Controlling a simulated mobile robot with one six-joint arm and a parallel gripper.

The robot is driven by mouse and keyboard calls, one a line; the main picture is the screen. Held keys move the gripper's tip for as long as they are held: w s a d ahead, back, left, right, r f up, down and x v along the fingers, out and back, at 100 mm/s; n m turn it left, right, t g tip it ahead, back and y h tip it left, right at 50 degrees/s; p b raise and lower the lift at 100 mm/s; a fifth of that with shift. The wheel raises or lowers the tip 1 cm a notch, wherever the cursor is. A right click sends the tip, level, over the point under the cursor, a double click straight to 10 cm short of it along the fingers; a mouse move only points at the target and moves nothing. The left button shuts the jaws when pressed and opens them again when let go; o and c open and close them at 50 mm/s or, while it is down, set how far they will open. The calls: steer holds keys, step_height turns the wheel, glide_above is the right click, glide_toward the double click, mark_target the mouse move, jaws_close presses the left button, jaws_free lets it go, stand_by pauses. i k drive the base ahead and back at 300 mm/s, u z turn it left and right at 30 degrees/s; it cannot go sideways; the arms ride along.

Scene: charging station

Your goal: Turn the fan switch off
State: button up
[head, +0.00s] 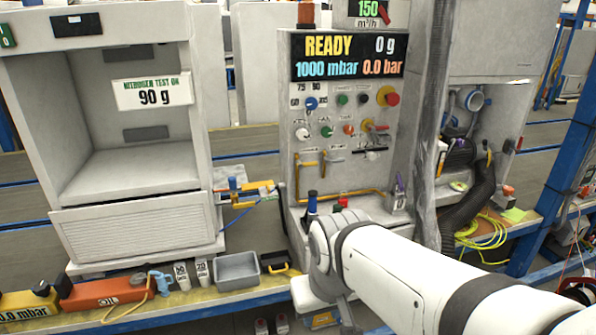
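The grey control panel (333,170) stands upright at the centre, under a display reading READY, 0 g, 1000 mbar and 0.0 bar. It carries a blue knob (311,103), a white knob (302,134), small green, black and orange buttons, and a red button on yellow (387,96). A red-handled switch on a yellow plate (375,126) sits below that button. My white arm reaches in from the lower right, below the panel. My gripper is not visible.
A white test cabinet (135,241) stands left, with a grey bin (237,271) and an orange box marked OIL (104,291) in front. A grey hose (432,130) hangs right of the panel. A blue post (563,160) stands further right. The panel's front looks unobstructed.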

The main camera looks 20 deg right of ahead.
mark_target(327, 132)
steer(key=z, duration=0.4)
steer(key=i, duration=1.25)
steer(key=u, duration=0.35)
